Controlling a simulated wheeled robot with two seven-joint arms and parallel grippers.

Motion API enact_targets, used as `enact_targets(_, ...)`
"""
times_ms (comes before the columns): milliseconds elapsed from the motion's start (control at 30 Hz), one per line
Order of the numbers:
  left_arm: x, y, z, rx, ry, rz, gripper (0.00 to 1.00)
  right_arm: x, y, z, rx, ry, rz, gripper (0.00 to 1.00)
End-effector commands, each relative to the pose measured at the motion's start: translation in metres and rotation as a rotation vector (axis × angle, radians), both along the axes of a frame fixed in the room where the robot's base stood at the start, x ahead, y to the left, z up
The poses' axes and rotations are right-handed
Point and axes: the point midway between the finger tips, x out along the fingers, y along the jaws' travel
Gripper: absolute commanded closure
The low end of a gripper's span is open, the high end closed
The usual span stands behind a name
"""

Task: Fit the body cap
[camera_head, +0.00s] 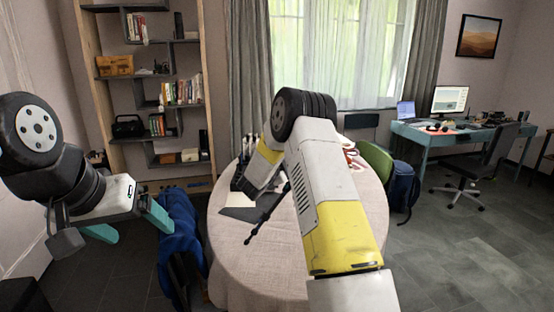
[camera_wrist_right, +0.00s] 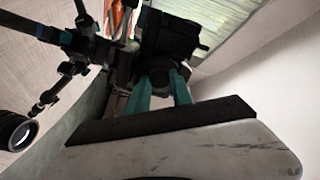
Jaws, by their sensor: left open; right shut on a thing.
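In the right wrist view, my right gripper (camera_wrist_right: 160,82) has its two teal fingers closed on a small dark round piece, which looks like the body cap (camera_wrist_right: 158,74). The cap is right in front of a dark camera body (camera_wrist_right: 178,35); I cannot tell whether they touch. Black tripod parts (camera_wrist_right: 75,40) show at the left beside the camera. In the head view my right arm hides the right gripper, the cap and most of the camera. A tripod leg (camera_head: 265,218) shows left of that arm. My left gripper (camera_head: 130,226) is open and empty, left of the table.
The round table (camera_head: 235,262) has a light cloth and a dark mat (camera_head: 238,213). A black lens (camera_wrist_right: 16,130) lies at the left in the wrist view. A blue-draped chair (camera_head: 180,235) and a green chair (camera_head: 377,160) stand by the table.

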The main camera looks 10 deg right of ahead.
Motion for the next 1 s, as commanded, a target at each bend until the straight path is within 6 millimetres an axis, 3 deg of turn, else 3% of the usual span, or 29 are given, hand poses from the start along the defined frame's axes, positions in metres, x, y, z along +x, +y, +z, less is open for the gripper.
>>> enact_targets(333, 0.0000, 0.0000, 0.0000, 0.000, 0.000, 0.000, 0.15, -0.0001, -0.0013, 0.0002, 0.057, -0.050, -0.002, 1.00)
enact_targets(567, 0.0000, 0.0000, 0.0000, 0.000, 0.000, 0.000, 0.15, -0.0001, -0.0014, -0.0001, 0.200, -0.175, -0.002, 1.00)
enact_targets(1000, 0.0000, 0.0000, 0.0000, 0.000, 0.000, 0.000, 0.15, 0.0006, -0.0023, 0.0000, 0.228, -0.201, -0.001, 1.00)
